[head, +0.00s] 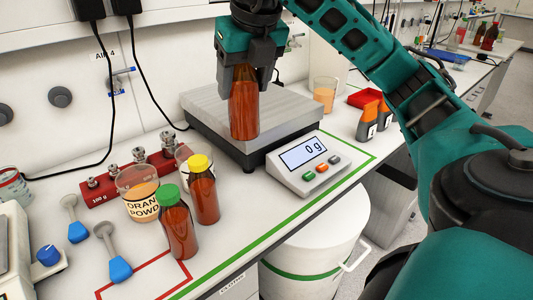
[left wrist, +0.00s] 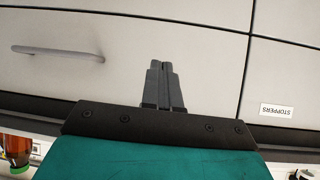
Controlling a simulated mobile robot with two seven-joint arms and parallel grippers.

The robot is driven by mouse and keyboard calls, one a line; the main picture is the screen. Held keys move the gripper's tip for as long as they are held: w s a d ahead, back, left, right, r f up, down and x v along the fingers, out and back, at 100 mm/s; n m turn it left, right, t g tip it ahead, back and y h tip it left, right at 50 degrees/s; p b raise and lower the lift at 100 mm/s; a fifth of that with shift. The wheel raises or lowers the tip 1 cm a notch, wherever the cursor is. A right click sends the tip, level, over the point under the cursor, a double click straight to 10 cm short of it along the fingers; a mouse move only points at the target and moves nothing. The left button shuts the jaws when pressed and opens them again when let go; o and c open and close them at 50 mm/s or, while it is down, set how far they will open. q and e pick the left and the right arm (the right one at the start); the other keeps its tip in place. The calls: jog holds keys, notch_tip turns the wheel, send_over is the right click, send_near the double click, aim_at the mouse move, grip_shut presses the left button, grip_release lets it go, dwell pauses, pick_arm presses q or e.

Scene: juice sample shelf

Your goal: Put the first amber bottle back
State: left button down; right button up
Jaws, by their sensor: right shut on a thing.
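My right gripper (head: 246,72) points down and is shut on an amber bottle (head: 243,112), gripping its upper part. Two other amber bottles stand on the bench at front left: one with a green cap (head: 177,225) and one with a yellow cap (head: 203,190). My left gripper (left wrist: 165,85) shows only in the left wrist view, its fingers together and empty, before a grey drawer front (left wrist: 90,75).
A jar of orange powder (head: 140,198), a red weight block (head: 100,190) and blue-handled scoops (head: 120,268) crowd the left. A red outline (head: 125,280) marks the front edge. Two orange-capped bottles (head: 367,122) and a beaker (head: 325,95) stand right of the scale.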

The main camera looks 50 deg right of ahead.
jog(key=shift+s+d+f, duration=0.1)
jog(key=shift+s, duration=0.05)
jog(key=shift+f, duration=0.3)
notch_tip(320, 180, down, 19)
jog(key=b, duration=0.3)
jog(key=shift+b, duration=0.4)
jog(key=shift+f, duration=0.2)
jog(key=o, duration=0.9)
jog(key=shift+f, duration=0.1)
jog(key=o, duration=0.5)
jog(key=shift+c, duration=0.2)
